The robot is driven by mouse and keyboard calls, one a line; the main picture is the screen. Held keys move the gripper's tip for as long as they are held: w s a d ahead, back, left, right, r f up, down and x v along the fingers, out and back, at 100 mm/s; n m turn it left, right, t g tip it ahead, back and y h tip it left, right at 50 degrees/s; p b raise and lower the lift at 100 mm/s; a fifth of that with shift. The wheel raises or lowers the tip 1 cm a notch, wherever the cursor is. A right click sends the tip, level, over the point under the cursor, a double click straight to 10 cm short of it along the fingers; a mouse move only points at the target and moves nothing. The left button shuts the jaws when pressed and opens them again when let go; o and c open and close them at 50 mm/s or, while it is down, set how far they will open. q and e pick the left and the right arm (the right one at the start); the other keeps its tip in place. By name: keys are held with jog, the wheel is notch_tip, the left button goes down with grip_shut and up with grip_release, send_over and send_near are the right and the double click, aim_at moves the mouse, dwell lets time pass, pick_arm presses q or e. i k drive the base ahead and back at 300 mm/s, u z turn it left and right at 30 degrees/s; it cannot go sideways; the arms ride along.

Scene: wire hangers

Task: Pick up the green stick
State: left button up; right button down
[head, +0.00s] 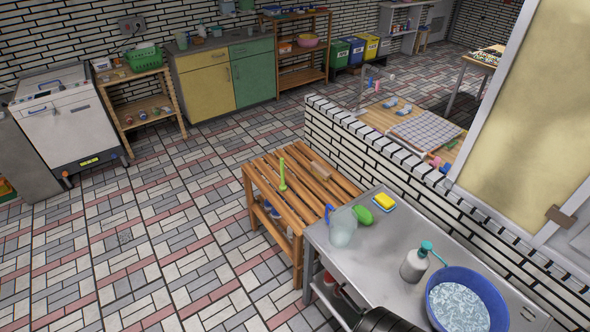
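The green stick (282,174) is thin and bright green, with a slightly wider lower end. It appears to stand near upright on the slatted top of a low wooden rack (262,187), left of the middle of that top. Nothing touches its upper part. Neither of my grippers shows in the head view. A dark rounded part at the bottom edge may belong to my arm; no fingers are visible on it.
A wooden block (321,171) lies on the rack's right side. A metal table (386,240) adjoins the rack, bearing a clear jug (343,230), a yellow sponge (384,201), a pump bottle (414,264) and a blue basin (493,289). A brick half-wall (370,150) stands behind. The tiled floor (150,235) is clear at left.

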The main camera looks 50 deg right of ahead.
aim_at(283, 187)
jog(key=z, duration=0.5)
jog(key=i, duration=1.55)
jog(key=z, duration=1.9)
jog(key=i, duration=0.85)
jog(key=z, duration=0.95)
